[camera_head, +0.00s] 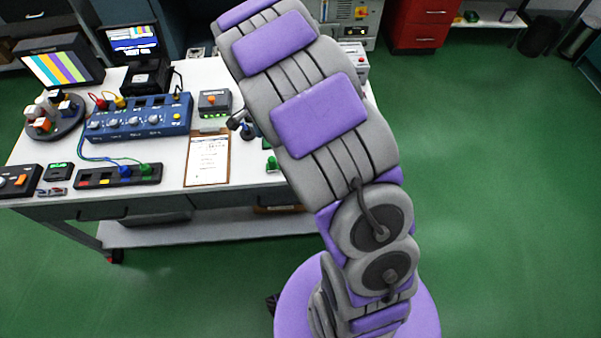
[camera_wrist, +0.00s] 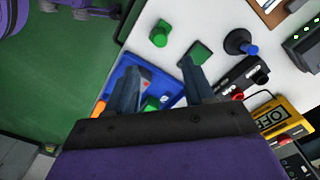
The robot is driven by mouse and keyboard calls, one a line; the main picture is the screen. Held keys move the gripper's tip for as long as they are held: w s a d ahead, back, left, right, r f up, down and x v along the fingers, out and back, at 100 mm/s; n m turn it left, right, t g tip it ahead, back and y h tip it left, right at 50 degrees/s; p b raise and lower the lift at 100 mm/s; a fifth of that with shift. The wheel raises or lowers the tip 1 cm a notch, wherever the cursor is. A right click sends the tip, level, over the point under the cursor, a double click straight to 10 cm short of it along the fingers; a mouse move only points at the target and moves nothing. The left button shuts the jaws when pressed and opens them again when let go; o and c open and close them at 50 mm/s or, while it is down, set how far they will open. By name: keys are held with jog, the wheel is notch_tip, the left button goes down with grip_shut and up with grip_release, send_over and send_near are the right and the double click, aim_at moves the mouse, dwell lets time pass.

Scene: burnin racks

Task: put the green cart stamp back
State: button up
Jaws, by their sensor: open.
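A green stamp-like piece (camera_wrist: 160,33) with a rounded top stands on the white bench top in the wrist view, just beyond my gripper's fingertips. A flat green square (camera_wrist: 201,51) lies to its right, close to the right finger. A blue stamp-like piece (camera_wrist: 240,43) with a dark base stands further right. My gripper (camera_wrist: 160,72) is open, its two dark fingers apart over the bench edge and a blue tray (camera_wrist: 128,62). A green block (camera_wrist: 151,103) shows between the fingers, in the tray. In the head view a green piece (camera_head: 271,162) shows beside my arm, which hides the gripper.
A clipboard (camera_head: 207,158) lies left of my arm. A blue instrument box (camera_head: 138,120), cables, a round caddy (camera_head: 55,117) and monitors crowd the bench's left. In the wrist view a yellow-cased device (camera_wrist: 282,116) and a black connector strip (camera_wrist: 243,77) lie right. Green floor is open at right.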

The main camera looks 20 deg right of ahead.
jog(key=s+r+n, duration=0.4)
jog(key=s+r, duration=0.6)
jog(key=s, duration=0.3)
jog(key=s+r+n+g, duration=0.1)
jog(key=s+n, duration=0.3)
jog(key=s, duration=0.6)
jog(key=s+r+n, duration=0.3)
jog(key=s+n, duration=0.1)
jog(key=s, duration=0.7)
jog(key=shift+s+r+n+g, duration=0.15)
jog(key=shift+r+n+g, duration=0.15)
jog(key=shift+r+g, duration=0.1)
jog(key=shift+c, duration=0.5)
